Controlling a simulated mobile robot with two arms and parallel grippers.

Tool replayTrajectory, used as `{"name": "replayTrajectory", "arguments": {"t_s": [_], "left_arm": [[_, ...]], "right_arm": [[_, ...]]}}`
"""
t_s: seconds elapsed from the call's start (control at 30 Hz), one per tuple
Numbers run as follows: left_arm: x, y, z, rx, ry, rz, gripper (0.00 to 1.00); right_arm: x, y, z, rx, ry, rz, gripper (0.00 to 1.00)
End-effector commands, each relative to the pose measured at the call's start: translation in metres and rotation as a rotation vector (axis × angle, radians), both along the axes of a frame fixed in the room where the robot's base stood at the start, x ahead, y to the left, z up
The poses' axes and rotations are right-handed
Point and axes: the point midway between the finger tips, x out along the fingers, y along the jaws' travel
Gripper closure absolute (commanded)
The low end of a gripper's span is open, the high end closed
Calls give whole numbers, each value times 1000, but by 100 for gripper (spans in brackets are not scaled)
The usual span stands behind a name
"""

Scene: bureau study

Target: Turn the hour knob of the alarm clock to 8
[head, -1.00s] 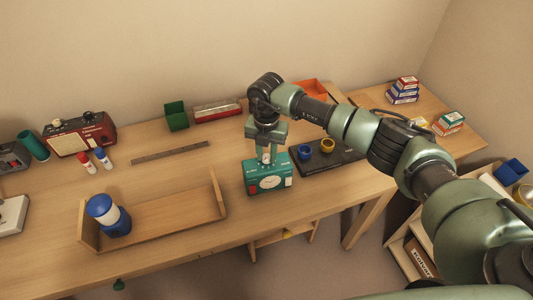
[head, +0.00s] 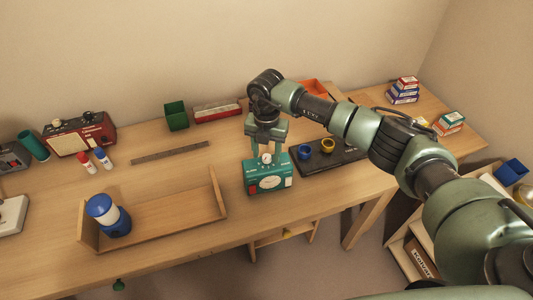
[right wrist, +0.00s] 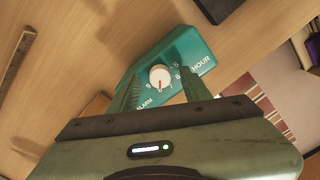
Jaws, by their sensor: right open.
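The alarm clock (head: 256,181) is a teal box with a pale dial on its front, standing near the front of the desk. Its hour knob (head: 266,159) is white and sits on top. In the right wrist view the hour knob (right wrist: 160,77) lies between my fingers, with a red mark toward the bottom, between the printed 9 and 7. The word HOUR shows to its right. My right gripper (head: 267,149) is open above the clock, with one finger on each side of the knob and gaps between. My left gripper is out of view.
A black tray (head: 342,158) with a blue cup (head: 304,152) and a yellow cup (head: 328,145) stands right of the clock. A wooden tray (head: 168,216) with a blue-and-white jar (head: 109,216) is at left. A ruler (head: 170,152) lies behind it.

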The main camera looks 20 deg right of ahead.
Motion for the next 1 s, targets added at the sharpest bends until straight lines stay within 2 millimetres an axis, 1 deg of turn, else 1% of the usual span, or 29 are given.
{"name": "replayTrajectory", "arguments": {"t_s": [0.3, 0.43, 0.6, 1.0], "left_arm": [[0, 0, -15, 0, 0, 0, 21], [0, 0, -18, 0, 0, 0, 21], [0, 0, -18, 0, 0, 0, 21], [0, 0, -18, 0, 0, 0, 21]], "right_arm": [[1, 0, 51, 1, -4, 1, 52], [0, 0, 65, 1, -3, 1, 52], [0, 0, 71, 1, -1, 0, 52], [0, 1, 70, 4, 0, 2, 52]]}}
